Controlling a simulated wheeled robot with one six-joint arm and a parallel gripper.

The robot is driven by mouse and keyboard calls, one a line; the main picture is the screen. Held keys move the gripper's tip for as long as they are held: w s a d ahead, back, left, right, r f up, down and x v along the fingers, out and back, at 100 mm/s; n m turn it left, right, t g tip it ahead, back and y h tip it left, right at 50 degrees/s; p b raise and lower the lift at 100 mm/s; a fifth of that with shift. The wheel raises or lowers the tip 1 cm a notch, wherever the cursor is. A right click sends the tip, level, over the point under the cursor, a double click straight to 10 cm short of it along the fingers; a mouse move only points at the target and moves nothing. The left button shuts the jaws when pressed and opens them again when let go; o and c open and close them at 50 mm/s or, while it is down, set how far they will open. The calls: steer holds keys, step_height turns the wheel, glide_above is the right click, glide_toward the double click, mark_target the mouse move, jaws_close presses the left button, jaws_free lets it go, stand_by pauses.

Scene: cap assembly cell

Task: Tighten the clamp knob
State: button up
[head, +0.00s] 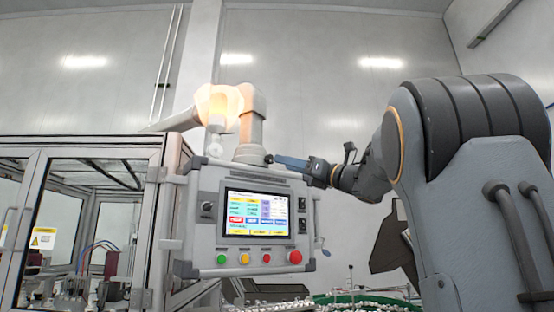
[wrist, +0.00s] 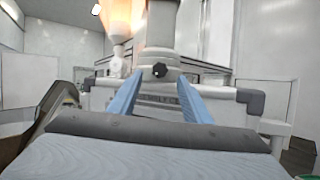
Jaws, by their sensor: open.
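The clamp knob (wrist: 159,70) is a small black lobed knob on the pale post above the control panel. In the wrist view it shows between the tips of my gripper's two blue fingers (wrist: 161,78), which are apart. I see no finger touching it. In the head view the knob (head: 268,158) is a small dark spot just left of the fingertips of my gripper (head: 279,160), which reaches in from the right above the panel's top right edge. The exact gap between tips and knob is hard to tell.
The control panel (head: 210,240) with a lit screen (head: 255,214) and coloured buttons hangs below the knob. A glazed machine enclosure (head: 84,141) is on the left.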

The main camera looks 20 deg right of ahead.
mark_target(270, 159)
steer(key=p+x, duration=0.2)
steer(key=x, duration=0.3)
steer(key=c, duration=1)
steer(key=shift+s+a+m+t+h+b, duration=0.1)
steer(key=shift+m+t+h+b, duration=0.3)
steer(key=shift+m, duration=0.8)
steer(key=shift+a+m+t+h+b, duration=0.1)
steer(key=shift+m+h+b, duration=0.5)
steer(key=shift+m, duration=0.6)
steer(key=shift+c, duration=0.2)
steer(key=o, duration=1)
steer(key=shift+o, duration=0.2)
